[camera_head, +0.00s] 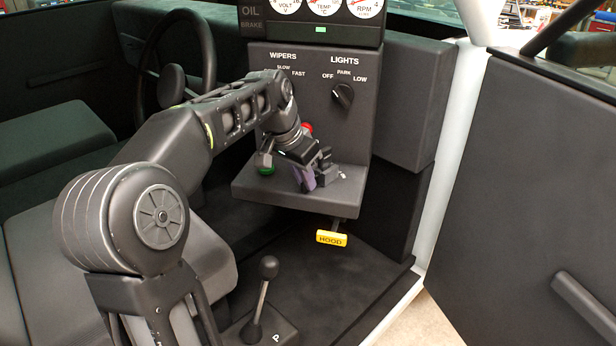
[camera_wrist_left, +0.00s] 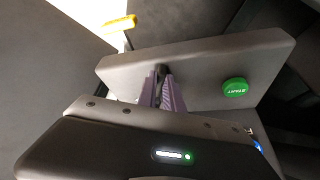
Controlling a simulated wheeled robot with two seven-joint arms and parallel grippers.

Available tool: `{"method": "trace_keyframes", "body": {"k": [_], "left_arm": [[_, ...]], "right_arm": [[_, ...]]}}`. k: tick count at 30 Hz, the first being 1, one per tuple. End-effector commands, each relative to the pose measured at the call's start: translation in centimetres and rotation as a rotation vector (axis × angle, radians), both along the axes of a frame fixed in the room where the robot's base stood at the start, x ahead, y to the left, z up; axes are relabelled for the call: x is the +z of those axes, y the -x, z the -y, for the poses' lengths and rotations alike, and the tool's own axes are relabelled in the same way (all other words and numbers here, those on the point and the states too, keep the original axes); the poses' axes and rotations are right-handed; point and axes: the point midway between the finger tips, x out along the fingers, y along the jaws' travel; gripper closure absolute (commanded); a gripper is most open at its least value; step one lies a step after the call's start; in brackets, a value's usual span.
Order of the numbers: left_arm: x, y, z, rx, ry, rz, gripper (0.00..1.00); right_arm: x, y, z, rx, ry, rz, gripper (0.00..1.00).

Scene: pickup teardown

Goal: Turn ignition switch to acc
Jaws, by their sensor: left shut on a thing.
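My left gripper (camera_head: 306,180) reaches down to the lower ledge of the dashboard panel. In the left wrist view its two purple fingers (camera_wrist_left: 161,88) are closed on a small dark knob (camera_wrist_left: 161,70) on the ledge, which appears to be the ignition switch. The fingers hide most of the knob. Its markings and the position it points to cannot be read. My right gripper is not in view.
A green start button (camera_wrist_left: 235,87) sits on the same ledge beside the gripper. A red button (camera_head: 306,127) is partly hidden behind my arm. The lights knob (camera_head: 343,95) is above, the yellow hood handle (camera_head: 331,238) below. A gear shifter (camera_head: 262,290) stands on the floor.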

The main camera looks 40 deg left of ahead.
Motion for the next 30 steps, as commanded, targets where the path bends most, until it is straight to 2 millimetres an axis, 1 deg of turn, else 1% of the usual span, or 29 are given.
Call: {"method": "trace_keyframes", "body": {"k": [9,22,23,30], "left_arm": [[0.09,-0.04,-0.48,-0.059,-0.001,0.002,1.00],[0.06,-0.05,-0.50,-0.066,-0.001,0.002,1.00],[0.06,-0.05,-0.50,-0.066,-0.001,0.002,0.88],[0.03,-0.04,-0.47,-0.066,0.000,0.001,0.68]], "right_arm": [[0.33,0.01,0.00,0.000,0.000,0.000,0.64],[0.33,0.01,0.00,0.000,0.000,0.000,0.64],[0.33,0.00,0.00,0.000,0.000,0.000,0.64],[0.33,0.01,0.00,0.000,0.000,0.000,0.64]]}}
